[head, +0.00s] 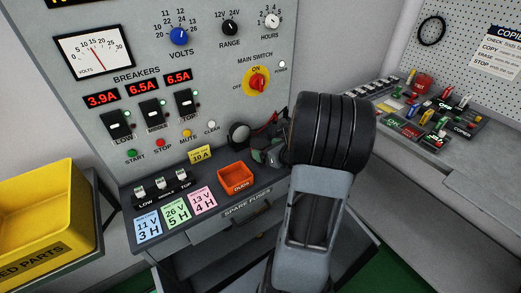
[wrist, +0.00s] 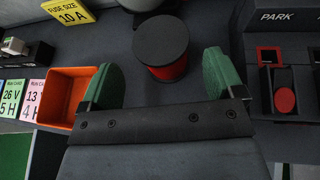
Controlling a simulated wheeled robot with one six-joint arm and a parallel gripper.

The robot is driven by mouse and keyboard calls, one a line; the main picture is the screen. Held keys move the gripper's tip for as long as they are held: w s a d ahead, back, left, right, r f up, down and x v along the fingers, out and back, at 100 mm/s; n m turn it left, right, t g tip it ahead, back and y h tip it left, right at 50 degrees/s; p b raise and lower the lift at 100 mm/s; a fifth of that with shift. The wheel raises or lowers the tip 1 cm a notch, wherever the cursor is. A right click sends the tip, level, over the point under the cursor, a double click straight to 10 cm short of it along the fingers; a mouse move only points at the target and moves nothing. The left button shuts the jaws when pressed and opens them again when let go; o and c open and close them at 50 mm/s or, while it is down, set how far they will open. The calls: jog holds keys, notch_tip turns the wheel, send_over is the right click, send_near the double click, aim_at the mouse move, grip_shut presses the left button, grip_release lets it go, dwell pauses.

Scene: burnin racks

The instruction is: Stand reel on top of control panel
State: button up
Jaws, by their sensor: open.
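What I take to be the reel is a short cylinder (wrist: 162,50) with a dark top and red side, standing on the dark grey ledge in the wrist view. My gripper (wrist: 160,78) is open, its two green-padded fingers spread to either side of the near side of the cylinder, with nothing held. In the head view my gripper (head: 268,152) is low over the ledge, right of the orange bin, and my arm hides most of that spot. The grey control panel (head: 210,75) rises behind the ledge; its top edge is out of view.
An orange bin (head: 236,178) marked for fuses sits left of my gripper, beside coloured cards (head: 175,213) and a fuse size note (head: 200,154). A yellow parts bin (head: 40,205) stands at left. A cluttered bench (head: 430,115) is at right. A PARK unit (wrist: 285,70) is right of my fingers.

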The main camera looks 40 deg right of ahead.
aim_at(260, 144)
jog(key=shift+x, duration=2.55)
jog(key=shift+d, duration=0.15)
jog(key=shift+c, duration=0.3)
jog(key=c, duration=1.1)
jog(key=shift+r, duration=0.1)
jog(key=shift+r+p, duration=0.3)
jog(key=shift+r, duration=0.2)
notch_tip(260, 144, up, 2)
jog(key=shift+r, duration=0.1)
jog(key=s+a+r, duration=0.1)
jog(key=s+r, duration=0.2)
jog(key=s, duration=0.1)
jog(key=s+a+r, duration=0.2)
jog(key=s+r, duration=0.1)
jog(key=s, duration=0.1)
jog(key=s+a+r, duration=0.2)
jog(key=s+r, duration=0.1)
jog(key=s, duration=0.1)
jog(key=shift+s+r+p, duration=0.25)
jog(key=shift+r+p, duration=0.05)
jog(key=shift+p, duration=0.05)
